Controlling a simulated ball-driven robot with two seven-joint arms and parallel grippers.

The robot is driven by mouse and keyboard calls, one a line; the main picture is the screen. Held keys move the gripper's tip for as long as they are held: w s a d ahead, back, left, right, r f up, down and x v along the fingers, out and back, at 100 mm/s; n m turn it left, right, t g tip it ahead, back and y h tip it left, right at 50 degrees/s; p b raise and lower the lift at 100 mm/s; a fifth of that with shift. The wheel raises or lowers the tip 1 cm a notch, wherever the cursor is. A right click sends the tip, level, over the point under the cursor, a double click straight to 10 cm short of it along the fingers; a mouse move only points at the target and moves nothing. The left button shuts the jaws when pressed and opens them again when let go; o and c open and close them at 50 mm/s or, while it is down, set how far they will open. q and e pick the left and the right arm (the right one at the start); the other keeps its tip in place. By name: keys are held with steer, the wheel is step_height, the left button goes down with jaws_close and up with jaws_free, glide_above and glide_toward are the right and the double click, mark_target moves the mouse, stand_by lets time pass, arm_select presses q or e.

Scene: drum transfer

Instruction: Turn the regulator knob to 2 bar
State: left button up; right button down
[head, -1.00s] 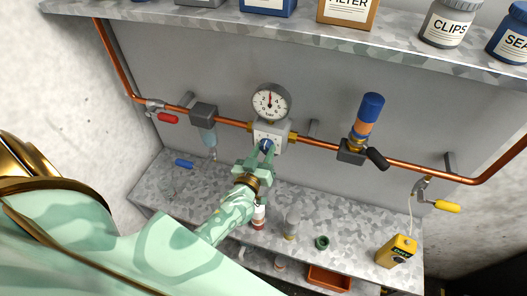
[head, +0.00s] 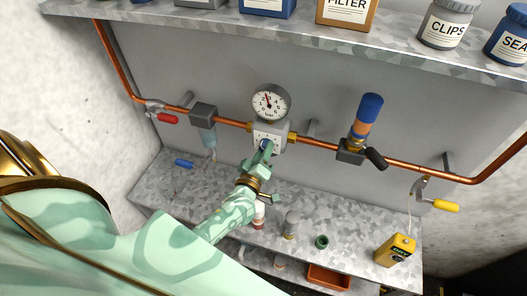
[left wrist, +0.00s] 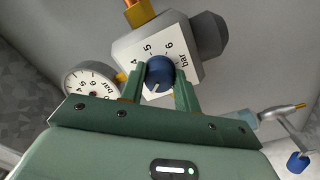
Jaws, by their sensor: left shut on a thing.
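The regulator (head: 270,133) is a grey block with a white dial plate on the copper pipe. Its blue knob (head: 266,143) sits on the front. My left gripper (head: 263,153) is shut on the knob, one finger on each side, and is rolled to a slant. In the left wrist view the knob (left wrist: 160,72) shows between the green fingers, and the plate's figures 4, 5, 6 and "bar" are legible; the fingers hide other figures. The round pressure gauge (head: 271,103) stands above the regulator, its needle pointing up and slightly left. My right gripper is not in view.
Left along the pipe are a red-handled valve (head: 166,117) and a grey filter (head: 203,113). To the right are a blue-capped unit (head: 368,108) and a yellow-handled valve (head: 445,206). A metal shelf (head: 300,34) runs above. A yellow box (head: 395,250) stands on the bench.

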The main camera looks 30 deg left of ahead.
arm_select(q)
steer(key=shift+n, duration=0.5)
steer(key=o, duration=1)
steer(key=shift+c, duration=0.2)
steer(key=shift+s, duration=0.1)
steer(key=b+v, duration=0.2)
steer(key=v, duration=1.4)
steer(key=shift+s+f, duration=0.1)
